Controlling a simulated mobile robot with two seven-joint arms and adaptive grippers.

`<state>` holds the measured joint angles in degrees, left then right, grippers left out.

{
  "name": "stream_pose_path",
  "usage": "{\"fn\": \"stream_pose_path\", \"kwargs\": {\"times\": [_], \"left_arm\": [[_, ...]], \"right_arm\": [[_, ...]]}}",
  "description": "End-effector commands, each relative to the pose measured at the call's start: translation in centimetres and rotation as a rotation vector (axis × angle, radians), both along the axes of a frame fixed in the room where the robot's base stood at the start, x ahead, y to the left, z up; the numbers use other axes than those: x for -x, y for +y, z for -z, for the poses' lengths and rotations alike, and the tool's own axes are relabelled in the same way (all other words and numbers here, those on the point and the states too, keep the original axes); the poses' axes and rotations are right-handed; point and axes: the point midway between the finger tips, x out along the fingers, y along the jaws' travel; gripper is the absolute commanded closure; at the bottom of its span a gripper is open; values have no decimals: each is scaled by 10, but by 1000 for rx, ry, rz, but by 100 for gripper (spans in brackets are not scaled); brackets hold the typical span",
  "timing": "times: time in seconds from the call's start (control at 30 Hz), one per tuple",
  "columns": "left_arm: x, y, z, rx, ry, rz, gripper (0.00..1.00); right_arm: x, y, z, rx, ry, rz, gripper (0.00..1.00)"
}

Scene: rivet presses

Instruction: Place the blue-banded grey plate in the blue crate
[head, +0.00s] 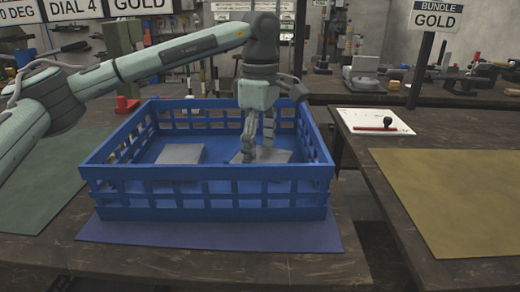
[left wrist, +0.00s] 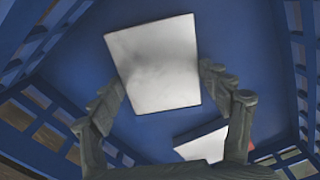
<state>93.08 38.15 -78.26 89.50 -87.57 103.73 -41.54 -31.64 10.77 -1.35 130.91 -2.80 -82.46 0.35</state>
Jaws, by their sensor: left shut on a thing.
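The blue crate (head: 205,214) stands on the bench, open at the top. My left gripper (head: 258,152) reaches down inside it, right of the crate's middle. It is shut on a grey plate (head: 283,156) low in the crate; in the left wrist view this plate (left wrist: 153,65) lies between the fingertips (left wrist: 162,85). I cannot see a blue band on it. Whether it touches the crate floor is unclear. A second grey plate (head: 181,153) lies in the left part of the crate; a plate also shows partly hidden behind the fingers in the left wrist view (left wrist: 190,150). My right gripper is out of view.
A blue mat (head: 215,236) lies under the crate, and a green mat (head: 35,190) is to its left. Across a gap, the right bench holds a yellow mat (head: 440,200) and a white sheet (head: 365,118) with a red-and-black tool. The crate walls surround my gripper.

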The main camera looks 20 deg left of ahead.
Motion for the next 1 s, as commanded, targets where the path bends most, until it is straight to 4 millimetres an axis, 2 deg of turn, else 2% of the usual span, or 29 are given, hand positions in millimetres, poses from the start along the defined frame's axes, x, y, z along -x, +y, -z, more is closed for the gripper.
{"fn": "stream_pose_path", "kwargs": {"times": [0.37, 0.4, 0.53, 0.87, 1.0], "left_arm": [[-1, 0, 2, 2, -5, 0, 79], [0, 0, 2, 1, -2, 0, 18], [0, 0, 2, 1, -2, 0, 2], [0, 0, 1, 1, -2, 0, 2], [-1, -1, -8, 2, -5, 0, 2]], "right_arm": [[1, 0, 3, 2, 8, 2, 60], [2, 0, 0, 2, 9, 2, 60], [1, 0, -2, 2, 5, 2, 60], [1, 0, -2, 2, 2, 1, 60], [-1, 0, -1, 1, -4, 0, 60]]}}
